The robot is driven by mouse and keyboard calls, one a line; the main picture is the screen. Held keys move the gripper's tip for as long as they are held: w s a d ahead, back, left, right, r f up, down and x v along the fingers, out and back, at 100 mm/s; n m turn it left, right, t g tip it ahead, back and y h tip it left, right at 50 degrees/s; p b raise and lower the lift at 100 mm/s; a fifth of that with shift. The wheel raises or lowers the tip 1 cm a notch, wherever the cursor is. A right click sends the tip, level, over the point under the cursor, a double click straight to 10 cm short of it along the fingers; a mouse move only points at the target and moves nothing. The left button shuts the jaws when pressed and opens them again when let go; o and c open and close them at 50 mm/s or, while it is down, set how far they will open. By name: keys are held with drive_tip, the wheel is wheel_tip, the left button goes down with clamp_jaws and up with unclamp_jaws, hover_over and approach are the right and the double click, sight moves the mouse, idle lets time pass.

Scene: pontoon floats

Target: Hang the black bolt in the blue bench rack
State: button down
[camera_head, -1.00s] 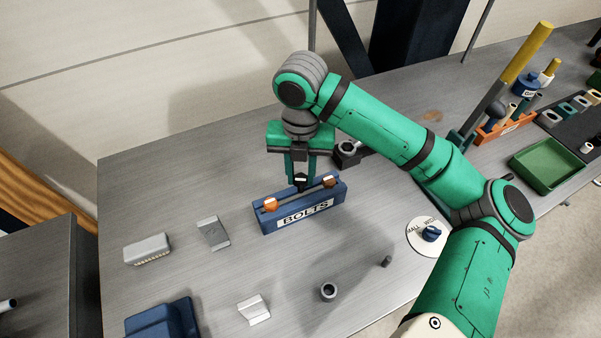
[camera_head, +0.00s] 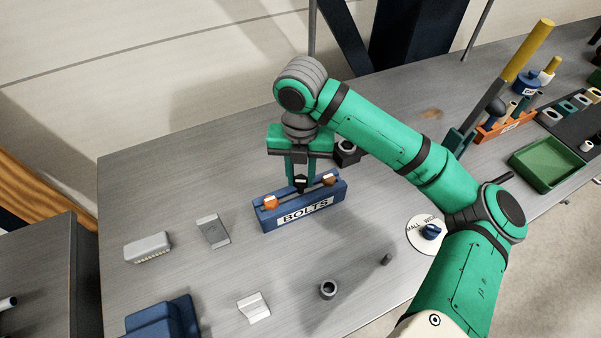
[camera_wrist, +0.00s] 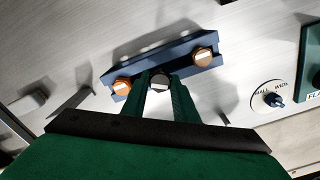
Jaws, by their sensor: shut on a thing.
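The blue bench rack (camera_head: 268,222), labelled BOLTS, stands on the grey bench and also shows in the wrist view (camera_wrist: 176,67). An orange bolt hangs near each end, one at the left (camera_head: 270,202) and one at the right (camera_head: 329,181). My gripper (camera_head: 300,184) points down over the middle of the rack. It is shut on the black bolt (camera_wrist: 159,80), whose head shows between the fingertips in the wrist view. The bolt is between the two orange bolts. Its shank is hidden, so I cannot tell whether it sits in a slot.
Grey blocks (camera_head: 213,232) and a ring (camera_head: 328,290) lie on the bench in front. A dial with a blue knob (camera_head: 431,233) is at the right. A green tray (camera_head: 545,166) and an orange holder (camera_head: 493,133) stand farther right.

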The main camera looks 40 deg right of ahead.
sight(301, 179)
drive_tip(key=shift+f, duration=1.85)
drive_tip(key=c, duration=1.3)
unclamp_jaws()
drive_tip(key=shift+c, duration=0.2)
wheel_tip(301, 179, up, 11)
drive_tip(key=shift+f, duration=0.1)
